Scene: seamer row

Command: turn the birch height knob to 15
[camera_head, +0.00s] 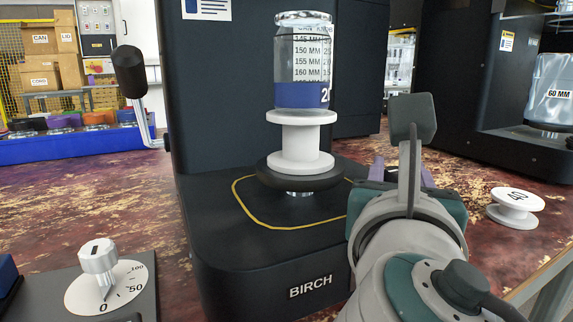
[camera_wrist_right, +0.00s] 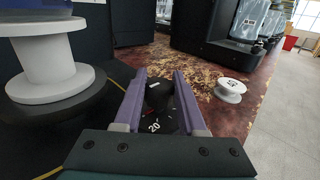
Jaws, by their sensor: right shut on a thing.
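The black machine marked BIRCH (camera_head: 310,287) stands in the middle of the head view. My right gripper (camera_head: 402,172) is at its right side, with the wrist hiding most of the fingers there. In the right wrist view, the purple fingers of this gripper (camera_wrist_right: 159,76) are shut on the dark birch height knob (camera_wrist_right: 159,96). A dark dial with a white 20 (camera_wrist_right: 153,127) and a small red and white mark shows between the fingers. Other dial numbers are hidden, so I cannot tell the exact setting. My left gripper is not in view.
A glass jar (camera_head: 300,75) stands on a white spool (camera_head: 302,140) on the BIRCH machine. A white spool marked 40 (camera_head: 514,203) lies right of my arm. A 0-50-100 dial (camera_head: 104,287) is front left. A black-knobbed lever (camera_head: 130,72) rises at the left.

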